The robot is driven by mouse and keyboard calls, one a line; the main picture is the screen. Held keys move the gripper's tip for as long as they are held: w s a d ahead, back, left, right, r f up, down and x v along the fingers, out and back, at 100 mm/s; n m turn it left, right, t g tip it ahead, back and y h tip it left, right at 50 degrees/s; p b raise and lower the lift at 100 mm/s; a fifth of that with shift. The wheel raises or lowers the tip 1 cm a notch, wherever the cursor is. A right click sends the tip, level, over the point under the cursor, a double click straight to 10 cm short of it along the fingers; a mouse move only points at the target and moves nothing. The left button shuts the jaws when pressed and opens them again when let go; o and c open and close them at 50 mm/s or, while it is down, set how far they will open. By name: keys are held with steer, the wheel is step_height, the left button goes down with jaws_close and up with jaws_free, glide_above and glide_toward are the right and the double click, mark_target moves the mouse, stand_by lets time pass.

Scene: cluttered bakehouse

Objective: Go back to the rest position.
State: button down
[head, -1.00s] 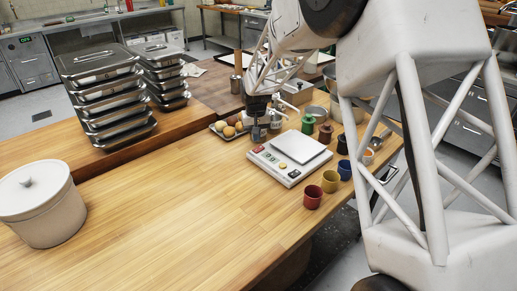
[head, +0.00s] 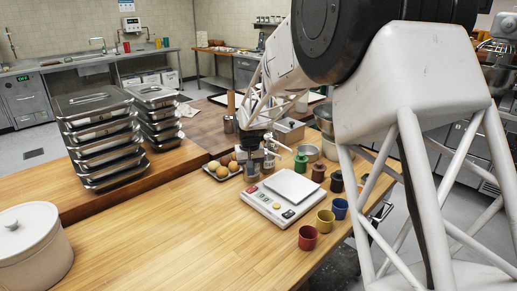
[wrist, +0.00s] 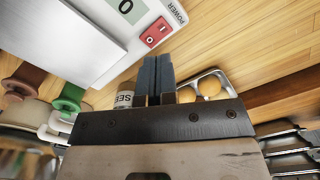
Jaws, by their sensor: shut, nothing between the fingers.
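My gripper (head: 252,172) hangs above the wooden table, just behind the left back corner of the scale. In the wrist view its two dark fingers (wrist: 156,72) are together with nothing between them. The digital scale (head: 283,197) lies on the table with an empty plate. It also shows in the wrist view (wrist: 135,45), with its red power button in front of the fingers.
A tray of eggs (head: 221,169) is left of my gripper. Green (head: 301,162) and brown (head: 319,172) stamp-like items and red (head: 308,237), yellow (head: 325,220) and blue (head: 339,208) cups stand to the right. Stacked steel containers (head: 97,135) and a lidded crock (head: 33,250) are left. The front table is clear.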

steer(key=s+d+r+m, duration=0.1)
steer(key=s+d+r, duration=0.4)
steer(key=s, duration=0.2)
steer(key=s+d+r+t, duration=0.1)
steer(key=s+d+r, duration=0.4)
steer(key=s, duration=0.3)
steer(key=s+d+r+m, duration=0.1)
steer(key=s+d+r, duration=0.3)
steer(key=s+d, duration=0.55)
steer(key=s, duration=1)
steer(key=s+d+m+t, duration=0.1)
steer(key=s+d, duration=0.3)
steer(key=s, duration=1)
steer(key=shift+d+f+t, duration=0.3)
steer(key=shift+f, duration=0.05)
